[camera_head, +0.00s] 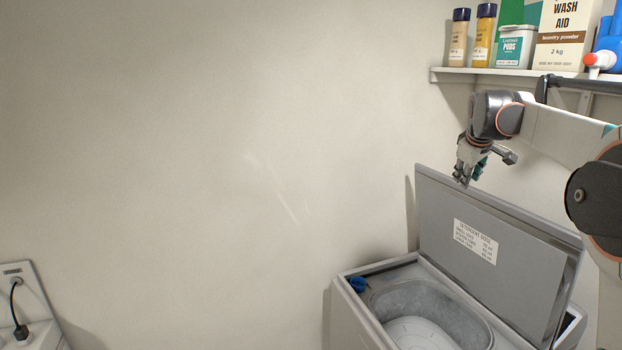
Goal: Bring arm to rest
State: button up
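My gripper (466,178) is at the end of my arm, which reaches in from the right edge. It points down near the top edge of the raised washer lid (490,260). It looks empty, but its fingers are small and I cannot tell whether they are open or shut, or whether they touch the lid. The topload washer (362,325) stands below at the lower right. Its lid is up and its drum (425,295) shows.
A wall shelf (500,73) above my arm holds bottles (459,40), a pods tub (509,48), a laundry powder box (562,38) and a blue container (610,38). A dark rail (585,84) runs under it. The wall in the middle is bare.

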jog(key=s+a+f+y+b, duration=0.1)
jog(key=s+a+f+b, duration=0.35)
jog(key=s+a, duration=0.5)
jog(key=s+a+f+b, duration=0.45)
jog(key=s+a, duration=0.25)
jog(key=s, duration=0.6)
jog(key=s+a+f+m+b, duration=0.1)
jog(key=s+a+f+b, duration=0.1)
jog(key=s+f, duration=0.5)
jog(key=s+a+f+m+y+b, duration=0.1)
jog(key=s+a+f+m+b, duration=0.1)
jog(key=s+f+b, duration=0.3)
jog(key=s+a+f+m+b, duration=0.2)
jog(key=s+f, duration=0.8)
jog(key=f, duration=0.7)
jog(key=shift+s+a+y+b, duration=0.15)
jog(key=shift+a+y+b, duration=0.35)
jog(key=shift+b, duration=0.7)
